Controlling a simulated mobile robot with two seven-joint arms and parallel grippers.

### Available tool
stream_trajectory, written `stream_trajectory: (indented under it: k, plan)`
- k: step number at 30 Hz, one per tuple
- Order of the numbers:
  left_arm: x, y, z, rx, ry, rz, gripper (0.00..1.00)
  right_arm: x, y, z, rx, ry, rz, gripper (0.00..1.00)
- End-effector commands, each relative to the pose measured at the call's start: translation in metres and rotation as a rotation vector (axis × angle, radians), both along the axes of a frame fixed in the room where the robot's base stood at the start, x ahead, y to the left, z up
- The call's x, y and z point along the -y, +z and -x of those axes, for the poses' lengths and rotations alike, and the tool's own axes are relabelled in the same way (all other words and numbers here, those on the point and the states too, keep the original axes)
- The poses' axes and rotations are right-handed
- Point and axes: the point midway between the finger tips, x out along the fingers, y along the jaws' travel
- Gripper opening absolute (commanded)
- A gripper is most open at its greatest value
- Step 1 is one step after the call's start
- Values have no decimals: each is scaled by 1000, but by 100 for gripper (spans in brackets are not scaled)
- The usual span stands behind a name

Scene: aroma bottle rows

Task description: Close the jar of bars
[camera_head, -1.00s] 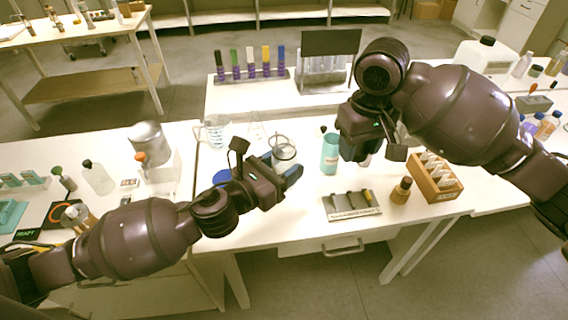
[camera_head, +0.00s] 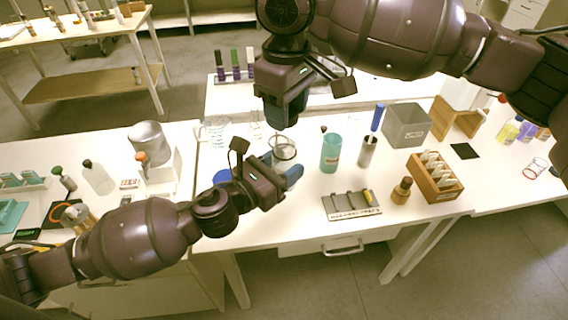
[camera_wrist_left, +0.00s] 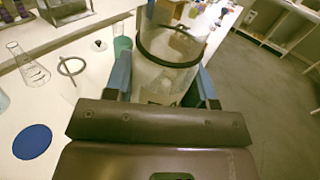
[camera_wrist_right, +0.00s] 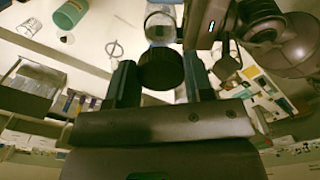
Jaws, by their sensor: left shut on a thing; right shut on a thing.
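A clear glass jar (camera_wrist_left: 170,75) with a dark ring around its rim is held upright between the fingers of my left gripper (camera_wrist_left: 163,90). In the head view the jar (camera_head: 283,150) is partly hidden by the grippers. What lies inside it is unclear. My left gripper (camera_head: 284,180) is shut on the jar. My right gripper (camera_head: 287,118) is above the jar, pointing down, and is shut on a round black lid (camera_wrist_right: 160,68). In the right wrist view the jar (camera_wrist_right: 160,25) shows just beyond the lid, apart from it as far as I can tell.
A blue disc (camera_wrist_left: 32,142) lies flat on the table beside the jar. A teal cup (camera_head: 330,152), a grey cylinder (camera_head: 367,152), a small tray (camera_head: 350,206) and a wooden rack (camera_head: 435,180) stand to the right. Glassware (camera_head: 216,132) stands behind left.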

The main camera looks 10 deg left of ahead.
Motion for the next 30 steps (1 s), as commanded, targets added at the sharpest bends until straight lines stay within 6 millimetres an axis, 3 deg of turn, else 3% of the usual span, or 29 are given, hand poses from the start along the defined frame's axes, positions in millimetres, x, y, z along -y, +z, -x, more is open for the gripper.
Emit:
stream_trajectory:
  k: [10,22,30]
  plan:
    - [0,0,0,1,0,1,9,0,-4,0,0,-1,0,26]
    - [0,0,0,1,0,1,9,1,-34,0,0,-2,1,26]
    - [0,0,0,1,0,1,9,0,-40,0,1,-2,0,26]
